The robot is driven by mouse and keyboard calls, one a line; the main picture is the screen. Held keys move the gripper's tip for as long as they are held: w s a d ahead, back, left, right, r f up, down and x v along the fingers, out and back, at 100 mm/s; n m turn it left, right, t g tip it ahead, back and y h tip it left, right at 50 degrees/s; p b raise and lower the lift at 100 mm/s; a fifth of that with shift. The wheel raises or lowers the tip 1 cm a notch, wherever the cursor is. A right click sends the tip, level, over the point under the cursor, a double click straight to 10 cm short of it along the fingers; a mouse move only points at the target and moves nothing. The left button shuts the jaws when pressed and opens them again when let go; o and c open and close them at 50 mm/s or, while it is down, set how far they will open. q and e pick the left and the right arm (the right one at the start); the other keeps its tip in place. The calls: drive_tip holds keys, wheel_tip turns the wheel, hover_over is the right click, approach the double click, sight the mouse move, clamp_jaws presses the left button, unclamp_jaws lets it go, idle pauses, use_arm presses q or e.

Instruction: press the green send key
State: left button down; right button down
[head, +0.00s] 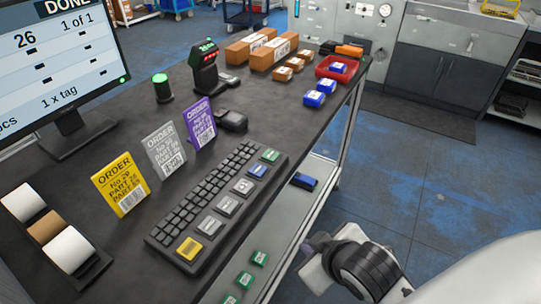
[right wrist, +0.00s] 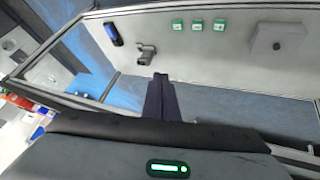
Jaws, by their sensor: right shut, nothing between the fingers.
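The green key (head: 270,156) is at the far right end of the black keyboard (head: 205,210), in its column of larger keys. A blue key (head: 258,170) is just nearer, then several grey keys and a yellow key (head: 189,248) at the near end. My right gripper (head: 316,243) is off the table's right edge, apart from the keyboard and to the right of it. It is shut and empty; its dark fingers (right wrist: 160,95) are together in the right wrist view. My left gripper is not in view.
The monitor (head: 60,65) reads DONE. Yellow, grey and purple order cards (head: 199,122) stand left of the keyboard. A scanner (head: 206,68), brown boxes (head: 270,50) and a red tray (head: 354,72) are farther back. Small green boxes (right wrist: 198,25) lie on the lower shelf.

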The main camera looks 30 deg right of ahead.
drive_tip(key=w+d+r+n+t+h, duration=0.1)
drive_tip(key=w+d+r+n+t, duration=0.15)
drive_tip(key=w+r+t, duration=0.75)
drive_tip(key=w+a+r+n+t+y, duration=0.1)
drive_tip(key=w+a+r+n+t, duration=0.15)
drive_tip(key=r, duration=0.65)
drive_tip(key=w+a+r+n+t+y, duration=0.1)
drive_tip(key=w+a+r+n+y, duration=0.2)
drive_tip(key=r, duration=0.6)
drive_tip(key=s+a+r+n+y, duration=0.3)
drive_tip(key=a+r+n+y, duration=0.8)
drive_tip(key=n, duration=0.5)
drive_tip(key=s+a+f+n+g+y, duration=0.3)
drive_tip(key=a+n+g+y, duration=0.3)
drive_tip(key=n+g, duration=0.6)
drive_tip(key=w+d+f+n+g+h, duration=0.1)
drive_tip(key=w+d+f+n+h, duration=0.1)
drive_tip(key=f+n+h, duration=0.25)
drive_tip(key=w+d+f+n+h, duration=0.2)
drive_tip(key=f+n+h, duration=0.15)
drive_tip(key=f, duration=0.25)
drive_tip(key=w+d+f+h, duration=0.1)
drive_tip(key=d+h, duration=0.3)
drive_tip(key=d, duration=0.5)
drive_tip(key=w+d+f+t+h, duration=0.1)
drive_tip(key=w+d+h, duration=0.3)
drive_tip(key=d, duration=0.5)
drive_tip(key=shift+w+h, duration=0.35)
drive_tip(key=shift+h, duration=0.05)
